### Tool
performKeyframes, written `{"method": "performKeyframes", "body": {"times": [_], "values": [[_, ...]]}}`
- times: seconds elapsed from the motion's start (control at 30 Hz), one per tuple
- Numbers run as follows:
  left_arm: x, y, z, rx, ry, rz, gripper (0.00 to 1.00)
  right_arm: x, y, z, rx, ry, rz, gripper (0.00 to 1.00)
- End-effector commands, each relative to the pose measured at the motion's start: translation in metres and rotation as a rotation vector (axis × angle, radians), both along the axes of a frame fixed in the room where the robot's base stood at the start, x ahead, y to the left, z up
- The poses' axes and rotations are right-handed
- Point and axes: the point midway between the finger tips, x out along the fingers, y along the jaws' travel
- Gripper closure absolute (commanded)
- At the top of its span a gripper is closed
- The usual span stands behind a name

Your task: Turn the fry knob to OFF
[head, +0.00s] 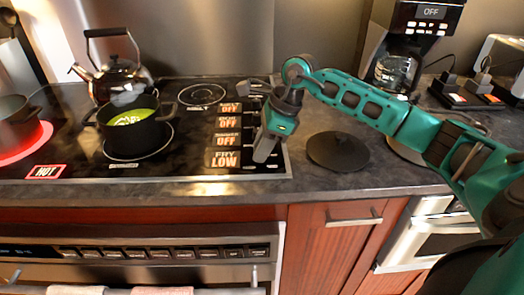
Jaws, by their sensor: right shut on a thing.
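The fry label (224,160) on the cooktop (75,181) reads "FRY LOW". Above it, several other displays read OFF. My right gripper (264,150) reaches down at the cooktop's right edge, just right of the fry label. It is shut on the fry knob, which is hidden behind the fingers. My left gripper is not in view.
A pot with green contents (133,130) stands on a left burner, with a kettle (116,76) behind it. A burner at far left glows red beside a HOT sign (45,171). A dark round plate (338,151) lies on the counter right of my gripper. A coffee maker (400,45) stands behind.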

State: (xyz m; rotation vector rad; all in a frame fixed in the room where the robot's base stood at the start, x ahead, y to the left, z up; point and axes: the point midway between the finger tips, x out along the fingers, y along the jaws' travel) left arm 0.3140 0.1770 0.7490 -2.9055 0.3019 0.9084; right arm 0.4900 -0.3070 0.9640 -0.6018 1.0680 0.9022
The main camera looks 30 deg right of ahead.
Motion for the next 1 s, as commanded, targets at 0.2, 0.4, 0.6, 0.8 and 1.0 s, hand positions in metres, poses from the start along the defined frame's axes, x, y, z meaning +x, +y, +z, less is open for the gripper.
{"method": "performKeyframes", "body": {"times": [0.2,0.4,0.6,0.8,1.0], "values": [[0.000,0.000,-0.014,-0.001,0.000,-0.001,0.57,0.002,-0.001,-0.001,0.000,-0.002,0.205,1.00],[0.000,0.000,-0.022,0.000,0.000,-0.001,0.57,0.003,-0.001,-0.001,0.000,-0.002,0.392,1.00],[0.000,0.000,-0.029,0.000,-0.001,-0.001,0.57,0.004,-0.001,0.000,0.000,-0.003,0.557,1.00],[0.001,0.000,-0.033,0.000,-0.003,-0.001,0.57,0.005,-0.001,0.000,0.001,-0.002,0.682,1.00],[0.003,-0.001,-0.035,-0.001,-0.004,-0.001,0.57,0.005,-0.001,0.000,-0.001,-0.001,0.757,1.00]]}}
